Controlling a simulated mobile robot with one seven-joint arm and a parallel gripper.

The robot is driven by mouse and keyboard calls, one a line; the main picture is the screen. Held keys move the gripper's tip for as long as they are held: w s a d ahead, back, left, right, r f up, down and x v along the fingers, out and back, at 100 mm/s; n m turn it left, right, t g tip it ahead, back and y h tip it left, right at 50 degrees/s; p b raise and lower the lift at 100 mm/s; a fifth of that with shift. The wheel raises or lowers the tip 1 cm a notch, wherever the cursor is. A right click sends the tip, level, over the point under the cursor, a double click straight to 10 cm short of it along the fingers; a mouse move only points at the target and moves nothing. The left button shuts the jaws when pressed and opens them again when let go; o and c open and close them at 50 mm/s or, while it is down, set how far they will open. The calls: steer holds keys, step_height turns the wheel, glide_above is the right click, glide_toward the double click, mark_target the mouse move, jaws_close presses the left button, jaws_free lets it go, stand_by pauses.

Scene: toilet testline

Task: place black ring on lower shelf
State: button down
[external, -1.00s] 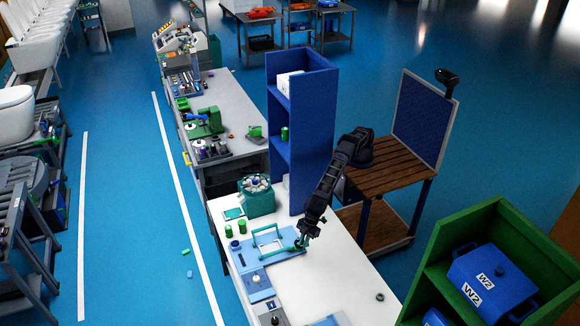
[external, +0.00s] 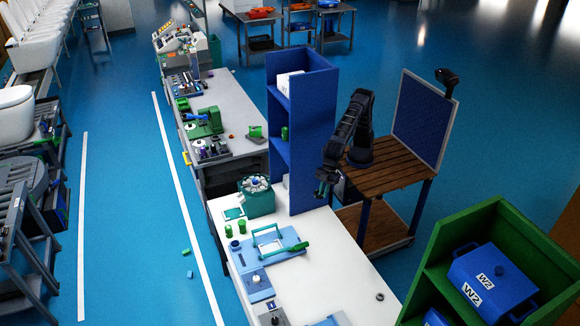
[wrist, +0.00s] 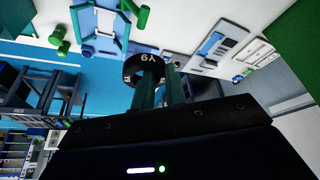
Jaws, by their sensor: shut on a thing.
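My gripper (external: 322,188) hangs above the white table, just right of the blue shelf unit. In the wrist view my gripper (wrist: 160,78) is shut on the black ring (wrist: 133,66), which bears white lettering. The ring is held at the fingertips, clear of the table. In the external view it is too small and dark to make out. The blue shelf unit (external: 310,140) stands at the table's far end with its open side to the left. A white box (external: 290,82) is in its upper part and a green cylinder (external: 284,133) is lower down.
A light-blue fixture (external: 265,260) with a green-handled tool lies on the white table (external: 340,270). A small dark ring-like part (external: 380,297) lies near the right edge. A green cabinet (external: 500,225) stands right.

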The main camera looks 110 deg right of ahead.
steer(key=s+d+r+n, duration=0.1)
steer(key=s+d+r, duration=0.25)
steer(key=s, duration=0.25)
steer(key=s+d+r+n+y, duration=0.1)
steer(key=s+d+r, duration=0.2)
steer(key=s+d, duration=0.25)
steer(key=s+d+r+n, duration=0.1)
steer(key=s+d+r, duration=0.25)
steer(key=s, duration=0.25)
steer(key=s+d+n+g, duration=0.1)
steer(key=s+d+n, duration=0.1)
steer(key=s+d, duration=1.45)
steer(key=w+d+f+m, duration=0.1)
steer(key=d+f, duration=0.4)
steer(key=d, duration=0.7)
steer(key=w+d+f+m, duration=0.15)
steer(key=d+f, duration=0.35)
steer(key=d, duration=0.6)
steer(key=w+a, duration=1.2)
steer(key=a, duration=0.1)
steer(key=shift+f, duration=1.95)
steer(key=shift+f, duration=0.1)
